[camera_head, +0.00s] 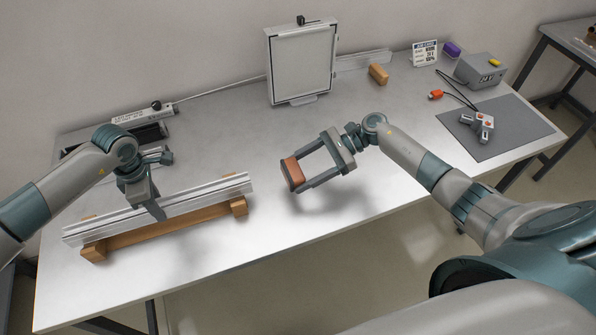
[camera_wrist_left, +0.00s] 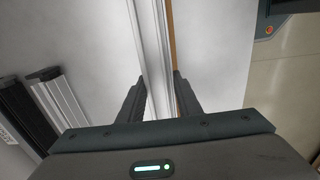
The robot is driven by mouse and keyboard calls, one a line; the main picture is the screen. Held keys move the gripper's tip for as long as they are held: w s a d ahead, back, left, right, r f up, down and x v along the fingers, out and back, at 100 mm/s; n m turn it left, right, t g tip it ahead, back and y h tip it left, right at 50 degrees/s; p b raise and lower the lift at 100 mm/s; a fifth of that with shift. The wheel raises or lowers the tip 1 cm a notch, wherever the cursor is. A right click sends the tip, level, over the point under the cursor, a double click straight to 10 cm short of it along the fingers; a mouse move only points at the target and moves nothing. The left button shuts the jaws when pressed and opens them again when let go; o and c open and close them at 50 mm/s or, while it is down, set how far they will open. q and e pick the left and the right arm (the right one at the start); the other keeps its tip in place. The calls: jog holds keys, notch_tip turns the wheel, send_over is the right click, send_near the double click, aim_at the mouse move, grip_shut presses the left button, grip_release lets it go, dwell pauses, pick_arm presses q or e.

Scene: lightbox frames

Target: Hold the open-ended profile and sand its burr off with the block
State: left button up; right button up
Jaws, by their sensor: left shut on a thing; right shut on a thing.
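The silver open-ended profile (camera_head: 205,198) lies along a wooden rest (camera_head: 165,228) with raised end blocks, at the left of the table. My left gripper (camera_head: 158,210) is shut on the profile near its middle, one finger on each side. The left wrist view shows the profile (camera_wrist_left: 153,50) running between the fingertips. My right gripper (camera_head: 306,178) is shut on the orange-brown sanding block (camera_head: 292,173) and holds it above the table, apart from the profile's right end. The burr is too small to make out.
A framed light panel (camera_head: 302,65) stands at the back. A wooden block (camera_head: 378,74), a job card (camera_head: 424,53), a grey box (camera_head: 481,70) and a dark mat (camera_head: 495,128) with a grey device are at the back right. The table's middle is clear.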

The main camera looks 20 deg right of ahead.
pick_arm(q)
jog(key=o, duration=1.3)
jog(key=shift+r, duration=0.15)
notch_tip(320, 180, up, 12)
jog(key=shift+f, duration=0.1)
jog(key=shift+d, duration=0.1)
